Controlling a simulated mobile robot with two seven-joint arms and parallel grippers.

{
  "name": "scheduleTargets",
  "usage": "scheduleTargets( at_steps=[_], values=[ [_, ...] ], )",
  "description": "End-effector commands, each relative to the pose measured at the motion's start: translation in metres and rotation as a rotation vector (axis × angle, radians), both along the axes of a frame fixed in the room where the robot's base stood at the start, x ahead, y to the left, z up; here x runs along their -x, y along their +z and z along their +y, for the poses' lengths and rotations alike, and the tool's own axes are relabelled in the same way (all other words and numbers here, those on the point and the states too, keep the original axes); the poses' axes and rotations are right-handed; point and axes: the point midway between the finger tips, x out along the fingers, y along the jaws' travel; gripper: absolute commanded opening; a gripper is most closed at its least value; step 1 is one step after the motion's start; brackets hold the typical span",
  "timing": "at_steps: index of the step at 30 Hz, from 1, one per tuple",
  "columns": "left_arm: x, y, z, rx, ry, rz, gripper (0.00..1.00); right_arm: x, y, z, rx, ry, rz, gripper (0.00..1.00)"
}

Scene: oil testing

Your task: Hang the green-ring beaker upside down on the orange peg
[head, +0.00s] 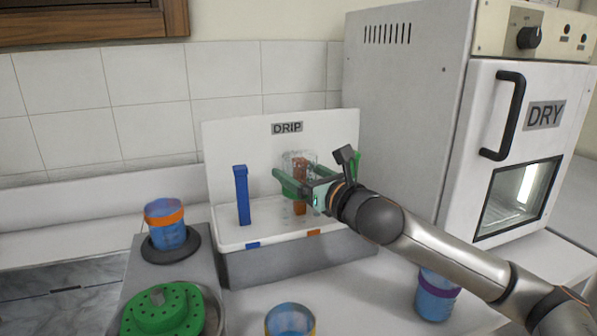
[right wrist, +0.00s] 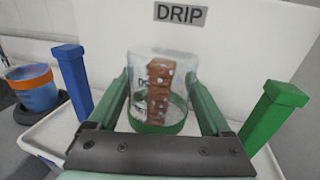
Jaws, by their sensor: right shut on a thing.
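The clear green-ring beaker (head: 301,158) is upside down, with its green band low, and it also shows in the right wrist view (right wrist: 172,127). The orange peg (head: 300,201) stands on the white drip tray and shows through the glass in the right wrist view (right wrist: 159,92). The beaker surrounds the peg's upper part in both views; whether it rests on it I cannot tell. My right gripper (head: 293,174) is shut on the beaker, with one green finger on each side (right wrist: 158,82). My left gripper is not in view.
A blue peg (head: 242,195) stands left on the drip tray (head: 270,234), a green peg (right wrist: 270,118) right. An orange-banded beaker (head: 166,228) sits on a dark round plate; two more blue beakers (head: 290,320) (head: 436,296) stand in front. The DRY oven (head: 410,110) is at right.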

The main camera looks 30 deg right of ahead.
Motion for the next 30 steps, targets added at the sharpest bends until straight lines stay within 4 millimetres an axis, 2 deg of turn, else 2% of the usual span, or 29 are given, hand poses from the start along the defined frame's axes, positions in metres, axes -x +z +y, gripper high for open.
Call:
scheduleTargets(
  at_steps=[28,29,30],
  values=[
    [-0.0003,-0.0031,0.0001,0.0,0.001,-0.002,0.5,0.0,-0.0089,-0.0002,0.001,-0.001,-0.001,0.27],
    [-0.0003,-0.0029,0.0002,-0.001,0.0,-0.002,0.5,0.0,-0.0083,-0.0002,0.0,-0.001,-0.001,0.86],
    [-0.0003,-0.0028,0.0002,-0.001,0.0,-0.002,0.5,0.0,-0.0082,-0.0002,0.0,-0.001,-0.001,0.91]
  ],
)
